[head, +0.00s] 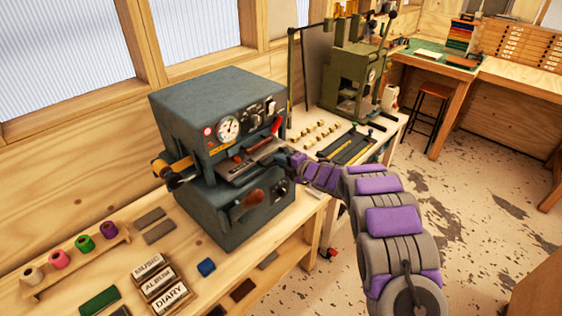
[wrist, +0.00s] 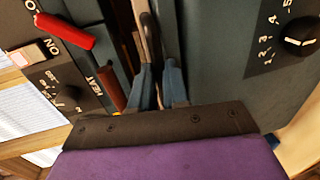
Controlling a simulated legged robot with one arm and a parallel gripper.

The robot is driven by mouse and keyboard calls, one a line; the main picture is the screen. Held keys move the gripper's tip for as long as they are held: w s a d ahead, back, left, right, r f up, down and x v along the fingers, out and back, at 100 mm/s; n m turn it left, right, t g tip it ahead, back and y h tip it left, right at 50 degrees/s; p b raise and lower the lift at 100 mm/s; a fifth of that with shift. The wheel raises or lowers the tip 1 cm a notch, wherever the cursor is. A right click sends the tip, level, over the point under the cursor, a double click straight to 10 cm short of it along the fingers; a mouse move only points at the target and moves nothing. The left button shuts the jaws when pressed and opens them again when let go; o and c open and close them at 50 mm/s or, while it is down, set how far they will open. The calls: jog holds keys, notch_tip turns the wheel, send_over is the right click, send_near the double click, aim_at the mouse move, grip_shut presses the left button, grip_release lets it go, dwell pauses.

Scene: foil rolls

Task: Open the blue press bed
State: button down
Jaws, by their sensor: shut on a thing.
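The blue-grey press (head: 215,125) stands on the wooden bench in the head view. Its bed (head: 245,168) is a flat metal-edged tray in the slot between the upper housing and the lower body. My gripper (head: 284,158) reaches in from the right at the bed's front. In the wrist view my gripper's two blue fingers (wrist: 158,86) are shut on the bed's front handle (wrist: 151,40), a narrow upright strip there. The fingers hide part of it. How far out the bed is cannot be told.
A red lever (head: 277,124) and a gauge (head: 228,129) are on the press front, above the bed. A brown-knobbed handle (head: 251,199) sticks out below. A green press (head: 352,78) stands farther back. Foil rolls (head: 83,243) stand at left. Open floor lies right.

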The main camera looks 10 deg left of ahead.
jog(key=shift+s+d+f, duration=0.1)
jog(key=shift+f, duration=0.05)
jog(key=f+b+v, duration=0.2)
jog(key=v, duration=0.8)
jog(key=f+b+v, duration=0.2)
jog(key=v, duration=0.8)
jog(key=shift+s+d+f+b, duration=0.25)
jog(key=shift+d+b, duration=0.05)
jog(key=shift+b, duration=0.05)
jog(key=c, duration=1.4)
grip_release()
jog(key=shift+w, duration=0.1)
jog(key=shift+o, duration=1.4)
jog(key=shift+r, duration=0.15)
jog(key=p+v, duration=0.2)
jog(key=v, duration=1.5)
jog(key=shift+d+p, duration=0.25)
jog(key=shift+p, duration=0.1)
